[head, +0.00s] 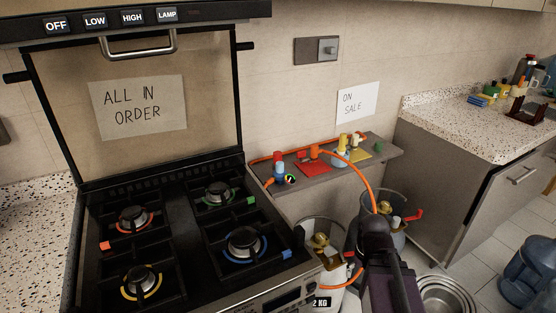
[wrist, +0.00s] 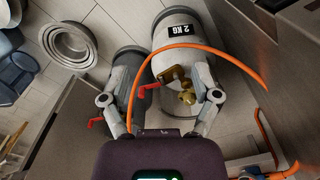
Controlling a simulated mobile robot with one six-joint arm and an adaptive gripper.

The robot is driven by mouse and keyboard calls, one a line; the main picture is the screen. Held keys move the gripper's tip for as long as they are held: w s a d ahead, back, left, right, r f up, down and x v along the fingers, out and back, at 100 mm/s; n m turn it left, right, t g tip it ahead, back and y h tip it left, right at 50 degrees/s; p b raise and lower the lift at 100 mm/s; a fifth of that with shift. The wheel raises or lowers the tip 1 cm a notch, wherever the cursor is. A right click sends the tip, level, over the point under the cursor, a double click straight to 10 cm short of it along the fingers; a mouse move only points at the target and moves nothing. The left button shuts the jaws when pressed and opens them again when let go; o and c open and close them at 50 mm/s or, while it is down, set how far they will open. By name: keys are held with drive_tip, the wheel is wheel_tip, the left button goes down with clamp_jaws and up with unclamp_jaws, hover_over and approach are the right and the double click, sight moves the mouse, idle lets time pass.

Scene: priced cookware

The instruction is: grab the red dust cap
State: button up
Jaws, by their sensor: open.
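On the grey shelf (head: 345,172) in the head view, a small red cap-like piece (head: 278,156) tops a blue item, and an orange-red piece (head: 313,151) stands by a red mat (head: 312,168). I cannot tell which small red part is the dust cap. In the wrist view my gripper (wrist: 160,98) is open and empty, its fingers spread above two gas cylinders. The white cylinder (wrist: 175,25) has a brass valve (wrist: 185,88) between the fingers, with a red part (wrist: 147,87) beside it.
An orange hose (wrist: 215,53) arches over the white cylinder near my right finger. The stove (head: 190,240) stands left and a counter (head: 485,125) right. Nested metal bowls (wrist: 70,43) and a blue water bottle (head: 525,275) are on the floor.

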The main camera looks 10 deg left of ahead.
drive_tip(key=shift+o, duration=1)
drive_tip(key=n+t+y+p, duration=0.1)
drive_tip(key=n+t+y, duration=0.8)
drive_tip(key=n+y, duration=0.1)
approach(279, 153)
drive_tip(key=v, duration=0.3)
drive_tip(key=shift+w, duration=0.1)
drive_tip(key=b+x, duration=0.3)
drive_tip(key=x, duration=0.4)
drive_tip(key=shift+w+a+f, duration=0.2)
drive_tip(key=shift+a+f, duration=0.05)
drive_tip(key=shift+w+a+f, duration=0.1)
drive_tip(key=shift+w+a, duration=0.15)
drive_tip(key=shift+a, duration=0.15)
